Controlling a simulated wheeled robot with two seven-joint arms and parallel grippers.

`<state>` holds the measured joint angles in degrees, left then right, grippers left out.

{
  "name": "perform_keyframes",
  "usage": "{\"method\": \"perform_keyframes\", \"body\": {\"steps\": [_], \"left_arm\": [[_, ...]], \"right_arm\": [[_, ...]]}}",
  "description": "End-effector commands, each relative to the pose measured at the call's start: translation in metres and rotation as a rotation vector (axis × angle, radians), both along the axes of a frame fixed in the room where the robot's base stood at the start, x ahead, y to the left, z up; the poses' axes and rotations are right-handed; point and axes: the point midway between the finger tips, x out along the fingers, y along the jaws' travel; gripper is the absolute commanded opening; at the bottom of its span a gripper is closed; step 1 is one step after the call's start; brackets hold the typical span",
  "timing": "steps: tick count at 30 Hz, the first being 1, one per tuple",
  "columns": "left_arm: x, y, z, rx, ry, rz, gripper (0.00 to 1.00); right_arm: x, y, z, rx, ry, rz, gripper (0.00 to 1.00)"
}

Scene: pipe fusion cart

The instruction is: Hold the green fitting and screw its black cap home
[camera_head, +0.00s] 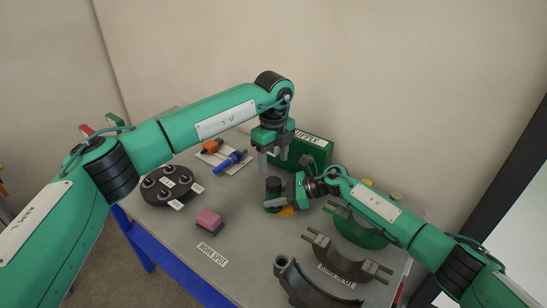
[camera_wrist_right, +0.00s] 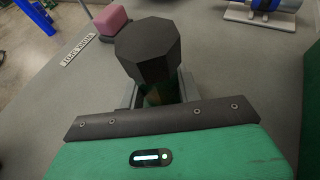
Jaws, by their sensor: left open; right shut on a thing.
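The green fitting (camera_wrist_right: 160,93) stands upright between my right gripper's fingers, mostly hidden beneath its black cap in the right wrist view. The black faceted cap (camera_wrist_right: 147,48) sits on top of the fitting; whether it is fully down I cannot tell. In the head view the capped fitting (camera_head: 273,187) stands near the middle of the bench. My right gripper (camera_head: 272,201) is shut on the fitting from the right, below the cap. My left gripper (camera_head: 273,163) is open and empty, pointing down, above and close to the cap.
A pink block (camera_head: 208,220) lies near the work spot label (camera_head: 212,254). A dark round holder (camera_head: 168,187) is at left, with orange and blue tools (camera_head: 231,160) behind it. A green supply box (camera_head: 308,150) stands behind. Curved clamps (camera_head: 345,262) occupy the right front.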

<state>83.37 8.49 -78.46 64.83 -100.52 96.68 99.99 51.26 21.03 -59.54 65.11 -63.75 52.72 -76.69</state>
Motion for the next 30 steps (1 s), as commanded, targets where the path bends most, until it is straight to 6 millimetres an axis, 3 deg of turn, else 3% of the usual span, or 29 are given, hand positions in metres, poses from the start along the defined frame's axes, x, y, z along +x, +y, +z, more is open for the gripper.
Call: {"method": "perform_keyframes", "body": {"steps": [7, 20, 30], "left_arm": [[0.000, 0.000, 0.001, -0.001, 0.001, 0.148, 0.60], [0.000, 0.000, -0.002, 0.000, 0.001, 0.159, 0.60], [-0.001, 0.000, -0.048, -0.001, 0.003, 0.160, 0.60]], "right_arm": [[0.000, 0.000, 0.000, 0.000, 0.000, 0.000, 0.00], [0.000, 0.000, 0.000, 0.000, 0.000, 0.000, 0.00], [0.000, 0.000, 0.000, 0.000, 0.000, 0.000, 0.00]]}}
